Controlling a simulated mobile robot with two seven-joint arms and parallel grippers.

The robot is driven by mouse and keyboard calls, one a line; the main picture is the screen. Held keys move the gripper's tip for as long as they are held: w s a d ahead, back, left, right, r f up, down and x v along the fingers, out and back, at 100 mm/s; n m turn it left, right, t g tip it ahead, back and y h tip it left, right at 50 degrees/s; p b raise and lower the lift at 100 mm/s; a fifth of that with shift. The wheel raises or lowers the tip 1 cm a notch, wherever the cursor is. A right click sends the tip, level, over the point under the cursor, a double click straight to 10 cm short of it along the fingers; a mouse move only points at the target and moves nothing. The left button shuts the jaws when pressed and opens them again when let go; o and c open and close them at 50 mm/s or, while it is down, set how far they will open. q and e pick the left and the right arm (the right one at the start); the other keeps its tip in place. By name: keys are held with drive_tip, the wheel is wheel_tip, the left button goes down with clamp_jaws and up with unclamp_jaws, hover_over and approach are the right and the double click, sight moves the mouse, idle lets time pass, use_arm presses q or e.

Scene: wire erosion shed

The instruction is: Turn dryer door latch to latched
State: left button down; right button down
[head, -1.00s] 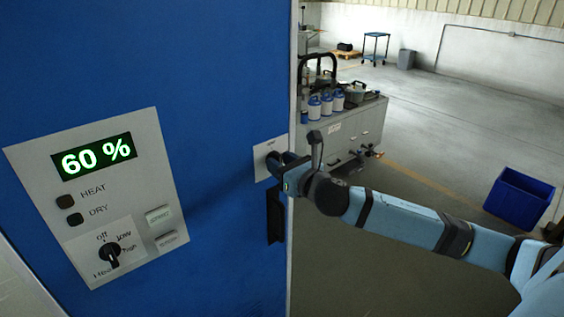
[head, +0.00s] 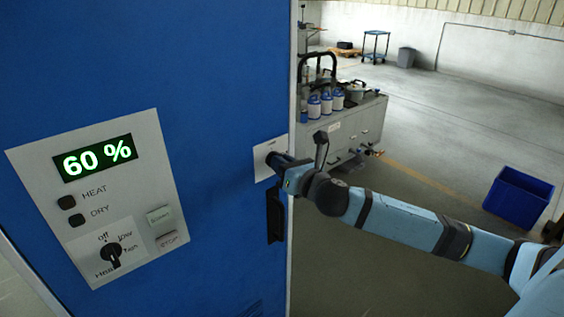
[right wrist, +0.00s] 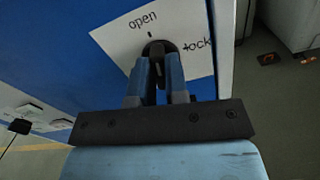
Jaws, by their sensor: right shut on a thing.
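The dryer door latch is a black knob (right wrist: 158,47) on a white plate (right wrist: 115,38) marked "open" at the top and "lock" at the right. In the right wrist view my right gripper (right wrist: 157,72) has its two blue fingers on either side of the knob's grip, shut on it. The fingers partly hide the knob, so its exact pointing is hard to tell. In the head view the right gripper (head: 279,163) meets the plate (head: 263,151) near the right edge of the blue dryer door (head: 215,90). My left gripper is not in view.
A black door handle (head: 275,215) sits just below the latch. A control panel (head: 140,225) reading 60 % is at the left. Behind stand a grey cabinet (head: 365,130) with several bottles and a blue bin (head: 518,198). The floor at right is largely clear.

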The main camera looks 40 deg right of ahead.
drive_tip(key=shift+d+f+m+p, duration=0.1)
drive_tip(key=shift+m+p, duration=0.95)
drive_tip(key=shift+m, duration=2.85)
drive_tip(key=shift+d+m+p, duration=0.1)
drive_tip(key=shift+m+p, duration=0.95)
drive_tip(key=shift+m, duration=2.85)
drive_tip(key=c, duration=1.1)
unclamp_jaws()
drive_tip(key=shift+f, duration=0.1)
